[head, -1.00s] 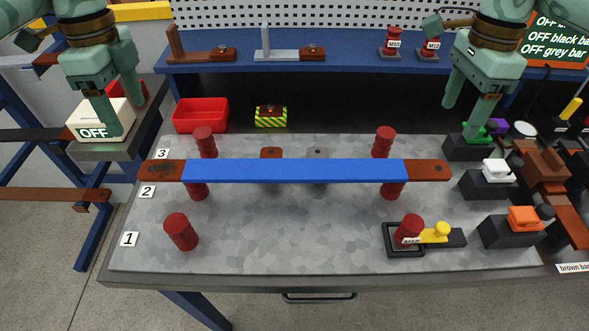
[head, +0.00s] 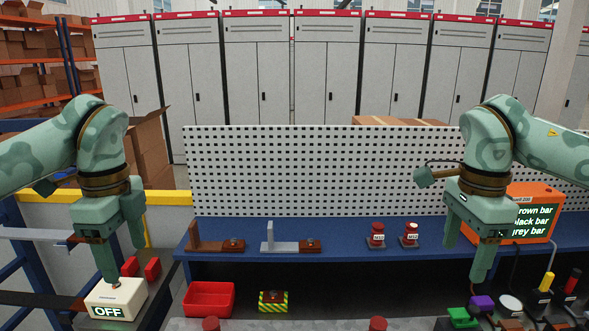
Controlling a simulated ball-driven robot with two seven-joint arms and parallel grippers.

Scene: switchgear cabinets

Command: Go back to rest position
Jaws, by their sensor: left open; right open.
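My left gripper (head: 122,258) hangs pointing down at the left, open and empty. One of its fingers overlaps the top of the white box marked OFF (head: 118,296); I cannot tell whether they touch. My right gripper (head: 466,250) hangs pointing down at the right, open and empty, in front of the blue shelf (head: 355,232) and left of the orange display (head: 527,212). Both arms come in bent from the sides at similar height. The workbench top (head: 270,324) shows only as a strip at the bottom edge; the blue bar is out of view.
A red tray (head: 209,299) and a yellow-black striped box (head: 272,301) stand below the shelf. Brackets and two red insulators (head: 376,235) stand on the shelf. Coloured switches (head: 483,304) are at lower right. A perforated panel (head: 320,170) and grey cabinets (head: 326,70) stand behind.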

